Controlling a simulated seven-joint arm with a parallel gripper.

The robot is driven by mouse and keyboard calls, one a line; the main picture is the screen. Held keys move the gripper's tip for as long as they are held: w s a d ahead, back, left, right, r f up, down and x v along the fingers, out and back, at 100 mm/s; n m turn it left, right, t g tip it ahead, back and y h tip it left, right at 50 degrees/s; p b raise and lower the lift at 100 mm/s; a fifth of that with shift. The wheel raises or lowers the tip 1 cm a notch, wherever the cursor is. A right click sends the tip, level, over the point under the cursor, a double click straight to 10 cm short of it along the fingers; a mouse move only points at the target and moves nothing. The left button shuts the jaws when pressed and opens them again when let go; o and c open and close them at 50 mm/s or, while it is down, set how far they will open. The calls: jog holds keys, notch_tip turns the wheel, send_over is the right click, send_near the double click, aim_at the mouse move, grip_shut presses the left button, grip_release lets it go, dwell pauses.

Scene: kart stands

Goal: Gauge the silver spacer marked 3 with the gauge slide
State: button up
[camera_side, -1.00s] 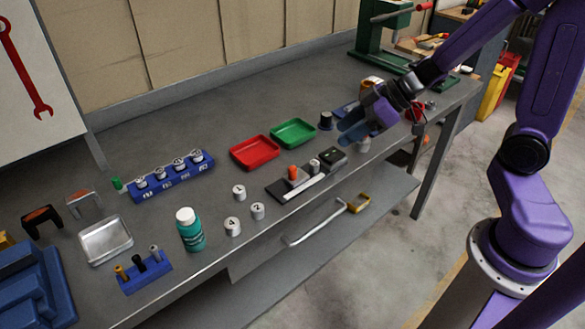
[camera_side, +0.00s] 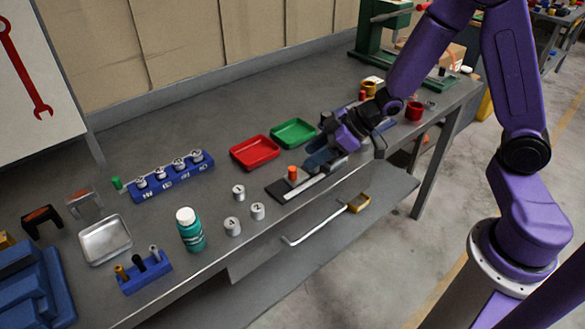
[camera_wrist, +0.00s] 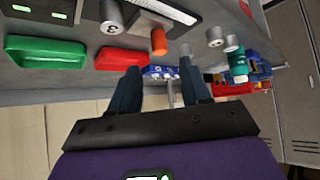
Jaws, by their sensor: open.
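The gauge slide (camera_side: 283,192) is a dark base with a pale strip and an orange knob (camera_side: 292,173) at its left part. The knob also shows in the wrist view (camera_wrist: 158,42). The silver spacer marked 3 (camera_wrist: 111,16) stands beside the pale strip (camera_wrist: 168,9) at the top of the wrist view. In the side view my gripper hides it. My gripper (camera_side: 313,162) is over the right part of the slide. Its fingers (camera_wrist: 160,82) are spread apart in the wrist view, with nothing held between them.
A red tray (camera_side: 254,165) and a green tray (camera_side: 311,134) lie behind the slide. Loose spacers marked 4 (camera_side: 232,227) and 2 (camera_side: 257,211), and another (camera_side: 238,192), stand to the left. A teal bottle (camera_side: 190,240) and a blue spacer rack (camera_side: 150,191) are further left.

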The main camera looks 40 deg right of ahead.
aim_at(293, 168)
jog(key=shift+x, duration=3.8)
jog(key=shift+c, duration=0.3)
jog(key=c, duration=0.7)
